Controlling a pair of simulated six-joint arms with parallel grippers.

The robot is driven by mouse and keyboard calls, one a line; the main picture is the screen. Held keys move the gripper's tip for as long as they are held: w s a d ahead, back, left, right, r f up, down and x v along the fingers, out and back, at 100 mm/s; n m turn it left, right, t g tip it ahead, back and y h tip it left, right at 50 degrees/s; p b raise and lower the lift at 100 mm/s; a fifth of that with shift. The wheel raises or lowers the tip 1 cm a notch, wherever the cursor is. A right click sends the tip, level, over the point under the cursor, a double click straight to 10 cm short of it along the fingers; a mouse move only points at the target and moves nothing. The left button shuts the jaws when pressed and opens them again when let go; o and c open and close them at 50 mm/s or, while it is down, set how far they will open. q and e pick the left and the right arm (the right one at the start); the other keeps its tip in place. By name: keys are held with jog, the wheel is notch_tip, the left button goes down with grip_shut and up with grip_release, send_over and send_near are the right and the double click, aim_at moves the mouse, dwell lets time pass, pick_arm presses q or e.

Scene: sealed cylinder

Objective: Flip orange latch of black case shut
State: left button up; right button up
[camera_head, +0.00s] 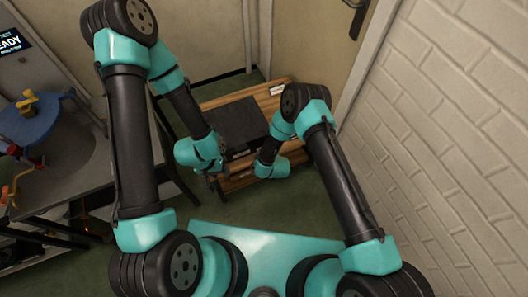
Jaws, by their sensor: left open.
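The black case (236,121) sits on a wooden slatted bench, its dark flat top facing me. No orange latch can be made out; the case's near side is small, dark and partly covered by my arms. My left gripper (218,178) is at the near left of the case, low by its front edge, and is open. Whether it touches the case cannot be told. My right arm's wrist (272,168) is at the near right corner of the case; its gripper fingers are hidden.
The wooden bench (273,91) stands against the back wall beside a door. A white brick wall (450,120) is close on the right. A grey table (75,180) with a blue stool-like object (38,120) is at left. Green floor lies open in front of the bench.

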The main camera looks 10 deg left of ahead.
jog(key=o, duration=0.9)
jog(key=shift+o, duration=0.2)
jog(key=v, duration=1.7)
jog(key=shift+s, duration=0.25)
jog(key=shift+d, duration=0.15)
